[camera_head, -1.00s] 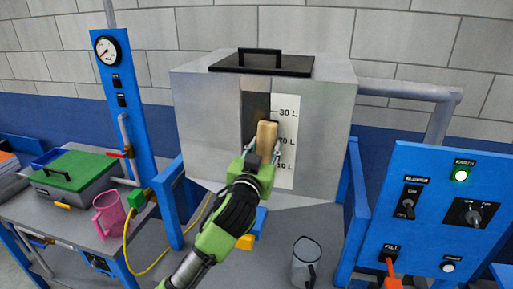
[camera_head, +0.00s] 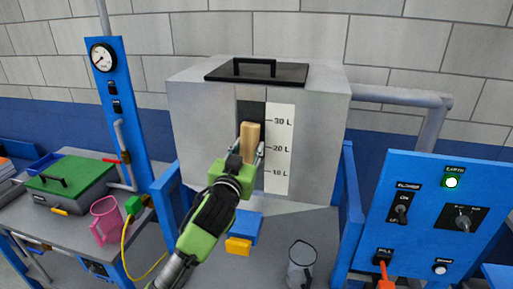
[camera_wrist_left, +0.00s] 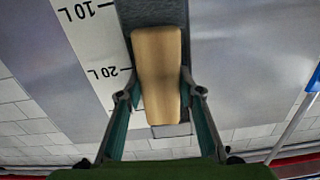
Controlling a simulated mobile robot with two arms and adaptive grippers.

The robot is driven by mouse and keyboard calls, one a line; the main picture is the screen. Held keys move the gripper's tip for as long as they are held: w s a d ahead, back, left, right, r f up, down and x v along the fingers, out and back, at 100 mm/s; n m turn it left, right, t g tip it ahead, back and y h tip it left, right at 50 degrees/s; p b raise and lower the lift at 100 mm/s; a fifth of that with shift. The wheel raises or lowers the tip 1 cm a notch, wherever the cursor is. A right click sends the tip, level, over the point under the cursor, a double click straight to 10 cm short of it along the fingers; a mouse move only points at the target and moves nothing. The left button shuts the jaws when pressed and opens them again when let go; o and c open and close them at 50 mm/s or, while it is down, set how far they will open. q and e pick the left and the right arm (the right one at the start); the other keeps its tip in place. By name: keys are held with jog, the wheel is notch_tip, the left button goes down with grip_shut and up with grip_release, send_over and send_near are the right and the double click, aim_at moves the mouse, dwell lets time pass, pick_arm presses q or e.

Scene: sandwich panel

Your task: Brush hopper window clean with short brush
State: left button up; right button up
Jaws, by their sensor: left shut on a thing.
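The hopper (camera_head: 205,120) is a grey metal box with a black-handled lid (camera_head: 257,74). Its front has a dark, narrow upright window (camera_head: 251,108) beside a white litre scale (camera_head: 279,150). My left gripper (camera_head: 247,153) is shut on the short brush (camera_head: 250,137), a tan wooden block, and holds it upright in front of the window, around the 20 to 30 L marks. In the left wrist view the brush (camera_wrist_left: 158,70) lies between the gripper fingers (camera_wrist_left: 160,98), over the window strip. Its bristles are hidden, and I cannot tell whether they touch the window. My right gripper is out of view.
A blue panel (camera_head: 425,225) with switches and a lit green lamp stands at the right. A clear jug (camera_head: 300,265) and a blue-and-yellow item (camera_head: 243,230) are below the hopper. A pink mug (camera_head: 105,220) and green-lidded box (camera_head: 70,178) are on the left bench.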

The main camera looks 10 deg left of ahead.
aim_at(254, 137)
pick_arm(q)
jog(key=shift+a+r+p, duration=0.35)
jog(key=shift+a+p, duration=0.15)
jog(key=shift+a, duration=0.2)
jog(key=shift+a+r+p, duration=0.35)
jog(key=shift+a+p, duration=0.1)
jog(key=shift+a, duration=0.3)
jog(key=shift+a+r+p, duration=0.35)
jog(key=shift+a+p, duration=0.15)
jog(key=shift+a, duration=0.2)
jog(key=shift+d+f+b, duration=0.1)
jog(key=shift+d+b, duration=0.2)
jog(key=shift+d, duration=3.75)
jog(key=shift+a+r+p, duration=0.15)
jog(key=shift+r+p, duration=0.8)
jog(key=shift+r, duration=0.1)
jog(key=shift+a+p, duration=0.3)
jog(key=shift+a, duration=0.6)
jog(key=shift+a+f, duration=0.15)
jog(key=shift+a, duration=2.9)
jog(key=shift+w, duration=0.1)
jog(key=shift+d, duration=0.1)
jog(key=s, duration=0.6)
